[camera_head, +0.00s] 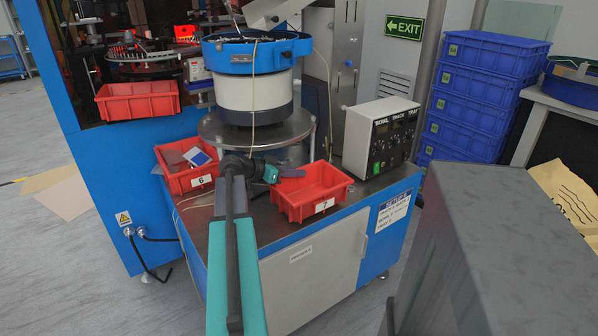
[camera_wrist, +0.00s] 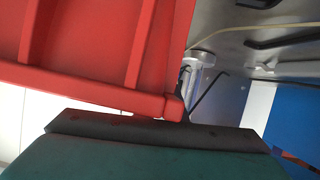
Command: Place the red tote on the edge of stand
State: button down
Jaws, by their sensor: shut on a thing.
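A red tote labelled 7 (camera_head: 322,207) is at the front edge of the blue stand (camera_head: 262,232), by its metal top. I cannot tell whether its base rests fully on the top. My gripper (camera_head: 288,173), teal with dark fingers, is shut on the tote's left back rim. In the wrist view the red tote (camera_wrist: 95,85) fills the upper left, its rim against the dark finger (camera_wrist: 160,132). A second red tote labelled 6 (camera_head: 200,182) sits on the stand to the left, holding a few small items. The far finger is largely hidden.
A bowl feeder (camera_head: 257,95) stands behind the totes. A control box (camera_head: 380,138) is on the right of the stand. Another red tote (camera_head: 138,101) is on the machine at upper left. Stacked blue crates (camera_head: 488,95) stand at upper right. A thin cable hangs near my gripper.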

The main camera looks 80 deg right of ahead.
jog(key=shift+s+d+r, duration=0.1)
jog(key=shift+d+r, duration=0.05)
jog(key=shift+d, duration=0.9)
jog(key=shift+f, duration=0.85)
jog(key=shift+f, duration=0.15)
jog(key=c, duration=1.8)
grip_release()
jog(key=shift+r+p, duration=0.2)
jog(key=shift+p, duration=0.1)
jog(key=v, duration=1.2)
